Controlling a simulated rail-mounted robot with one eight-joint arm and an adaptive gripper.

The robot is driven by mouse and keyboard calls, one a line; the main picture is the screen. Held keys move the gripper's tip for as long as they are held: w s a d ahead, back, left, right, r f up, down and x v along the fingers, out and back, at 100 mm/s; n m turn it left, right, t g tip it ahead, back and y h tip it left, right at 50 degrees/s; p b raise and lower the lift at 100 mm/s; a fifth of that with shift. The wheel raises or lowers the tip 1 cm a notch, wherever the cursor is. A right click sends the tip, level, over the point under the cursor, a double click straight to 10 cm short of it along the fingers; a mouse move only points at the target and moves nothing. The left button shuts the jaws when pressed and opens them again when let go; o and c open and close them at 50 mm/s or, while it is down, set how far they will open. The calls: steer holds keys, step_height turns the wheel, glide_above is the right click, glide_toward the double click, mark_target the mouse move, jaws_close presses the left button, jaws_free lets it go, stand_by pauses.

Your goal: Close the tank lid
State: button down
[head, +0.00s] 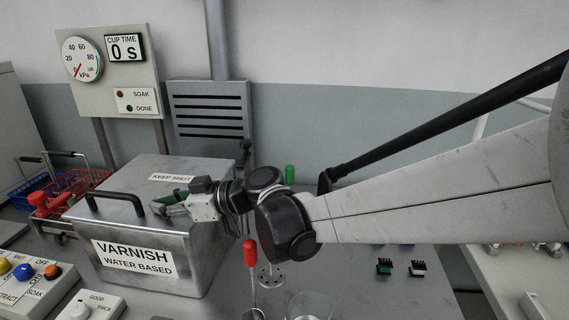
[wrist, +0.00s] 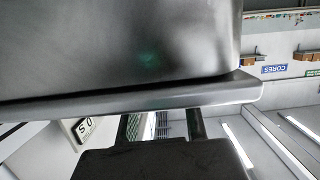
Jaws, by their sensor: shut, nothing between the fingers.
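The tank (head: 120,240) is a grey metal box labelled "VARNISH WATER BASED", standing at the left of the bench in the head view. Its lid (head: 205,168), with a "KEEP SHUT" label, looks level on top; I cannot see a gap at the rim. A black handle (head: 115,196) arches over the lid's front left part. My gripper (head: 160,205) is shut and empty, low over the lid's front edge, just right of the handle. Whether it touches the lid is unclear. In the wrist view, a grey lipped metal surface (wrist: 120,50), apparently the tank's, fills the upper left very close.
A red-handled tool (head: 250,255) and a glass beaker (head: 309,305) stand right of the tank. Red and blue wire baskets (head: 70,183) lie left. Button boxes (head: 93,304) are at the front left. A gauge panel (head: 108,70) stands behind.

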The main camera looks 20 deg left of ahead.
steer(key=shift+s+d+f, duration=0.1)
steer(key=shift+s+f, duration=0.05)
steer(key=shift+f, duration=0.2)
steer(key=shift+d, duration=0.1)
